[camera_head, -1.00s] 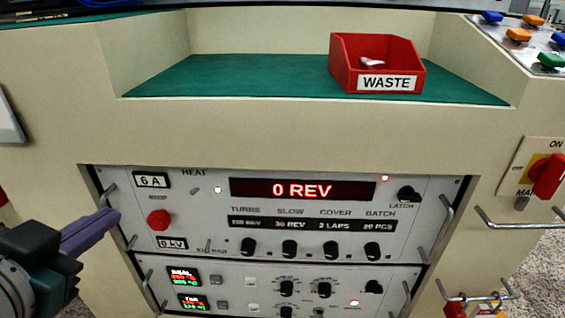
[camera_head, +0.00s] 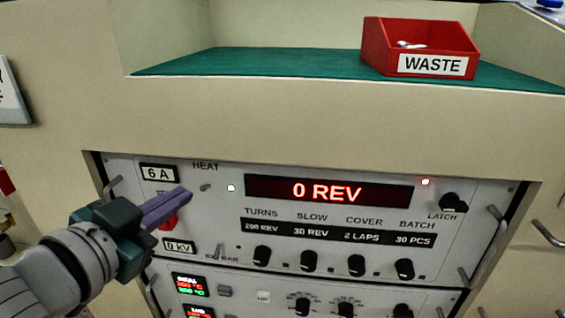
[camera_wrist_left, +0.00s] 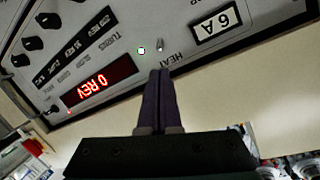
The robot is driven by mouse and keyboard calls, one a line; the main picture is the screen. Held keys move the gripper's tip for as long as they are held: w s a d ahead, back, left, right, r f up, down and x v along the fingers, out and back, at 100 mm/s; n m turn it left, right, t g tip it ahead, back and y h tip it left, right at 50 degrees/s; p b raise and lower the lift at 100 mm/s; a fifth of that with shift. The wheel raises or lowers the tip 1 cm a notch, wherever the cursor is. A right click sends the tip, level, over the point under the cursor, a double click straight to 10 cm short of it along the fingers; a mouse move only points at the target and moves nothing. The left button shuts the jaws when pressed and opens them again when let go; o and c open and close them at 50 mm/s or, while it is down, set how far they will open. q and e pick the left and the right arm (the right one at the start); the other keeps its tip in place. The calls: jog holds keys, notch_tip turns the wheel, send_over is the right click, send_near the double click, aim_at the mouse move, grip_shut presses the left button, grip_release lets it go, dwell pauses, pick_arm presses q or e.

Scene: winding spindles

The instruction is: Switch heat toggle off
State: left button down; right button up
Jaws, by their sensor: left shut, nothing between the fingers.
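The heat toggle (camera_head: 205,187) is a small metal lever under the word HEAT on the upper grey panel (camera_head: 440,240). A lit white-green lamp (camera_head: 231,188) sits just right of it. My left gripper (camera_head: 187,195) is shut and empty, its purple fingers pointing at the panel just left of and slightly below the toggle. In the left wrist view the toggle (camera_wrist_left: 160,44) stands just beyond the fingertips (camera_wrist_left: 160,72), with a gap showing between them in the picture; the lamp (camera_wrist_left: 141,50) is beside it. My right gripper is not in view.
A red knob (camera_head: 168,218) is partly hidden behind my left gripper. The 0 REV display (camera_head: 330,191) and several black knobs (camera_head: 309,261) are to the right. Metal handles (camera_head: 484,247) stick out at the panel's sides. A red WASTE bin (camera_head: 420,47) stands on the green shelf above.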

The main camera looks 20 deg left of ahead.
aim_at(214, 176)
pick_arm(q)
jog(key=b+x, duration=0.1)
jog(key=x, duration=0.6)
jog(key=shift+b, duration=0.35)
jog(key=shift+f, duration=0.1)
